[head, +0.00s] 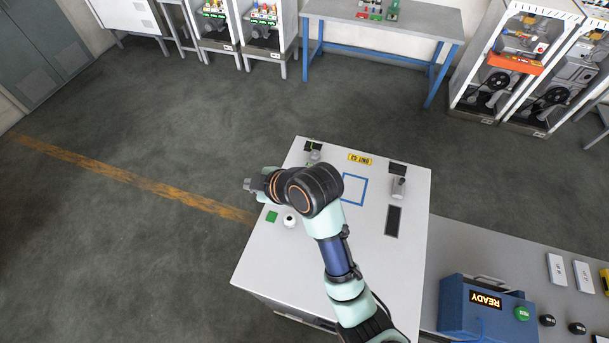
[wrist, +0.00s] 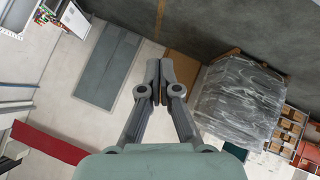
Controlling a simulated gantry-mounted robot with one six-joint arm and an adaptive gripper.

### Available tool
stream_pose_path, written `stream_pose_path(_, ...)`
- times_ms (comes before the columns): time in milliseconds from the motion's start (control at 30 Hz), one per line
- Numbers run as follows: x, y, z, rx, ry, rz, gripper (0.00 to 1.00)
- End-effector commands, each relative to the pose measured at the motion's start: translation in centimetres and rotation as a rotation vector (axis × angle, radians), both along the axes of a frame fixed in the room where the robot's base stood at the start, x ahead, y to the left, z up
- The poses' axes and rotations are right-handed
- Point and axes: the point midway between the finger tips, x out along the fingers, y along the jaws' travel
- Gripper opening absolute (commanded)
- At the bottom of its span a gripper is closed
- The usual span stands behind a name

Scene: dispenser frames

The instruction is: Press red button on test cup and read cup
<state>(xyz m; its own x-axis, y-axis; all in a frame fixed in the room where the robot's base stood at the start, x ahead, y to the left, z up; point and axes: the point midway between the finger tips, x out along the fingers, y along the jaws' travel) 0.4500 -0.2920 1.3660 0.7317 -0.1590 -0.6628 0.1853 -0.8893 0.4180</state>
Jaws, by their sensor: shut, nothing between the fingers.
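My gripper (head: 251,186) is over the left edge of the white dispenser cabinet (head: 290,260) and points left. The wrist view shows its two fingertips (wrist: 160,85) together, with nothing between them. A blue case (head: 470,308) with a handle stands on the grey bench at the lower right, well away from my gripper. I cannot tell whether this is the test cup. No red button shows on it.
Black knobs and white cards (head: 557,270) lie right of the case. The floor at left is clear.

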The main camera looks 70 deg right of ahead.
Motion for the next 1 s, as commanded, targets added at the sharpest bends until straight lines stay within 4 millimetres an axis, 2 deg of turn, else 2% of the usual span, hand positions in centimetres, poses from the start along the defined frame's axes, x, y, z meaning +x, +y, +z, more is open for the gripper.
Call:
stream_pose_path(33,-1.0,-2.6,0.2,-0.017,0.014,0.002,0.00)
stream_pose_path(100,-2.5,-5.6,0.1,-0.046,0.035,0.024,0.00)
stream_pose_path(200,-4.6,-9.1,0.0,-0.079,0.056,0.052,0.00)
stream_pose_path(333,-6.8,-12.1,0.0,-0.110,0.070,0.081,0.00)
stream_pose_path(500,-7.9,-13.5,0.0,-0.126,0.076,0.099,0.00)
stream_pose_path(867,-7.9,-13.5,-0.2,-0.128,0.077,0.100,0.00)
stream_pose_path(1000,-7.9,-13.5,-1.0,-0.127,0.077,0.099,0.00)
